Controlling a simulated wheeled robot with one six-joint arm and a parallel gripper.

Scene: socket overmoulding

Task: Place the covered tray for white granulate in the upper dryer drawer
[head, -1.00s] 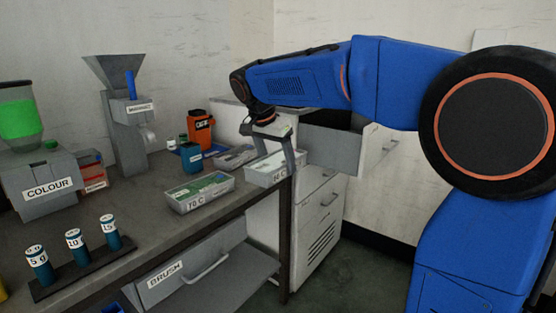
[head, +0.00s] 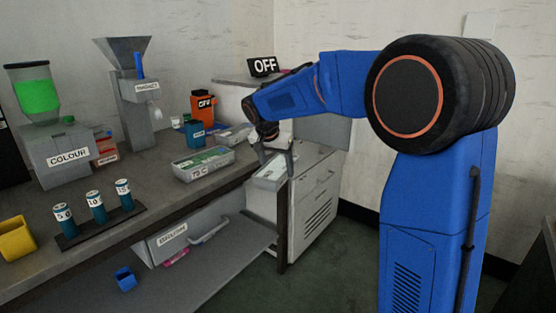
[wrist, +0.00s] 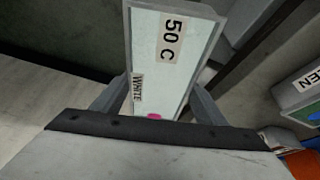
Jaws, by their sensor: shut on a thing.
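My gripper (head: 275,150) is shut on the covered tray for white granulate (head: 271,173). In the wrist view the tray (wrist: 172,70) has a pale cover and "50 C" and "WHITE" labels, with a finger at each side and a small pink spot at its near end. The head view shows the tray held beside the table's right end, in front of the dryer (head: 318,200). A grey panel (head: 322,133), apparently the upper dryer drawer's front, stands behind my gripper, partly hidden by my arm. The drawer's inside is hidden.
A "70 C" tray (head: 203,165) lies on the table near that end, with another tray (head: 236,134) behind it. An orange box (head: 203,106) and a blue container (head: 195,134) stand farther back. An "OFF" sign (head: 263,66) stands above the dryer.

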